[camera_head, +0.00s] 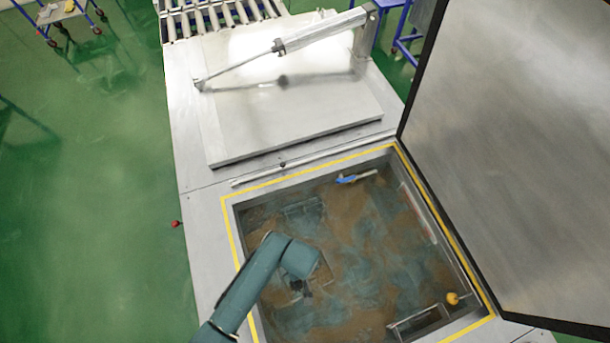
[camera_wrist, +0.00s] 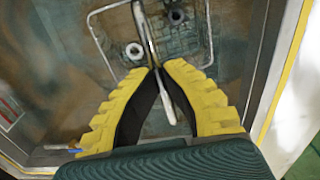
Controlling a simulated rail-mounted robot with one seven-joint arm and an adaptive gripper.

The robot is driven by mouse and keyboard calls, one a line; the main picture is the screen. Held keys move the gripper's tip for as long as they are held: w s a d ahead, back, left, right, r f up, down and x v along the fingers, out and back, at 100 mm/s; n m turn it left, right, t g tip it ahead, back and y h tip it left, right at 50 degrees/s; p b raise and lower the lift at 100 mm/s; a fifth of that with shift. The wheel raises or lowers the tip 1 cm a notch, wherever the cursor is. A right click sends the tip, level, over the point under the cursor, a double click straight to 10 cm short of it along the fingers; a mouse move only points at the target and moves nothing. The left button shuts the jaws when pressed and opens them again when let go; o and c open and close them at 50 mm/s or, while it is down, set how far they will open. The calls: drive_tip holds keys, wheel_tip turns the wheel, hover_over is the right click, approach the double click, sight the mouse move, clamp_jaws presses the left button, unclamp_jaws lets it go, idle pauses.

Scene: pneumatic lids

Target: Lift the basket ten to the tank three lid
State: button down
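My gripper (camera_wrist: 158,67) has yellow ribbed fingers that come together on the thin metal handle of a wire basket (camera_wrist: 92,28). The basket's mesh lies below the fingertips, with two round parts in it. In the head view my gripper (camera_head: 300,290) reaches down into the open tank (camera_head: 232,222), and the arm hides much of the basket there. A grey lid (camera_head: 295,130) lies flat and shut behind the open tank, with a pneumatic cylinder (camera_head: 320,32) above it. Another large lid (camera_head: 510,140) stands open at the right. I cannot read which tank is number three.
The open tank holds murky brown and blue-green liquid. A blue object (camera_head: 355,177) is at its back wall and a yellow ball (camera_head: 453,298) near its right front corner. A red knob (camera_head: 176,223) sticks out at left.

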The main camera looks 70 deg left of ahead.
wheel_tip(320, 180, up, 15)
drive_tip(key=shift+f, duration=0.15)
idle(0.8)
drive_tip(key=shift+w, duration=0.15)
idle(3.8)
